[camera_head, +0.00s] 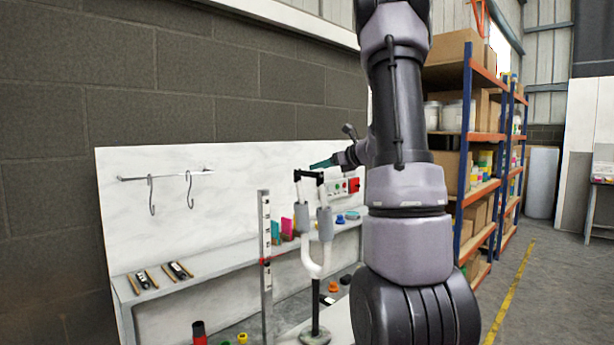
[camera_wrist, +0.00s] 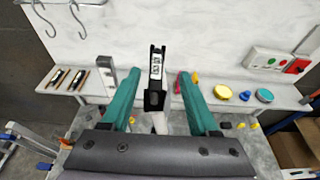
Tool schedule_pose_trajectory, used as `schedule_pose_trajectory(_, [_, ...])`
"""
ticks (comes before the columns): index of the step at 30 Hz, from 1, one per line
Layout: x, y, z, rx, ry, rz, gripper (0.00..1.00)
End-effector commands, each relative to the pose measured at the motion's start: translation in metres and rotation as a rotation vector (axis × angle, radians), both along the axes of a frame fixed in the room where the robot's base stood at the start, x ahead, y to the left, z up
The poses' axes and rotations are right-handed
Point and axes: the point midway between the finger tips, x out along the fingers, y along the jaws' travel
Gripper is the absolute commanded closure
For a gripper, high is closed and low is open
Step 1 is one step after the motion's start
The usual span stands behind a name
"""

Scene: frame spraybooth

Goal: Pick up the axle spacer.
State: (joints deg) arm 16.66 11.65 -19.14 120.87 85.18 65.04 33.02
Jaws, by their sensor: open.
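What I take to be the axle spacer is the black bar (camera_head: 309,174) across the top of an upturned white fork (camera_head: 308,255) in the head view. In the wrist view a narrow black piece (camera_wrist: 155,100), seen nearly end-on, stands between my fingers; I take it for the same bar. My gripper (camera_wrist: 158,76) is open, with one teal finger on each side of it and gaps showing. In the head view my gripper (camera_head: 322,163) is just behind and right of the bar. Whether the bar lies within finger depth cannot be told.
A grey shelf (camera_head: 215,262) runs along a pale back panel with hooks. It holds dark tools, coloured pots and a control box with a red button (camera_head: 354,185). An upright measuring rule (camera_head: 265,260) stands left of the fork. Storage racks (camera_head: 467,150) stand right.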

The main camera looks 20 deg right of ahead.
Motion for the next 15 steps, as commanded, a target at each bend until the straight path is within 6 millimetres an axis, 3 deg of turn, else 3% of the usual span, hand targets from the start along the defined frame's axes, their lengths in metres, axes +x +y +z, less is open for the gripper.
schedule_pose_trajectory(9, [0.036, 0.018, -0.017, -0.003, 0.001, 0.004, 0.39])
schedule_pose_trajectory(15, [0.044, 0.021, -0.02, -0.002, 0.0, 0.003, 0.39])
